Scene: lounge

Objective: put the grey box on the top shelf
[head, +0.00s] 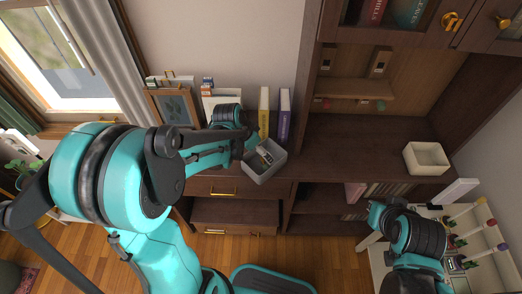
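The grey box (266,171) is open-topped and sits turned at an angle near the front edge of the low cabinet, in the middle of the head view. My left gripper (262,153) reaches it from the left. One finger shows inside the box and its back-left wall lies between the fingers, so the gripper looks shut on that wall. Whether the box's underside touches anything is hidden. The tall dark shelf unit (318,150) stands to the right of the box, with open compartments. My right gripper (376,213) is low at the right, away from the box; its fingers are unclear.
A cream open box (427,158) stands on the shelf unit's wide ledge at the right. A yellow book (264,112) and a purple book (284,115) stand behind the grey box. A white rack of bottles (480,235) is at lower right. The ledge's middle is clear.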

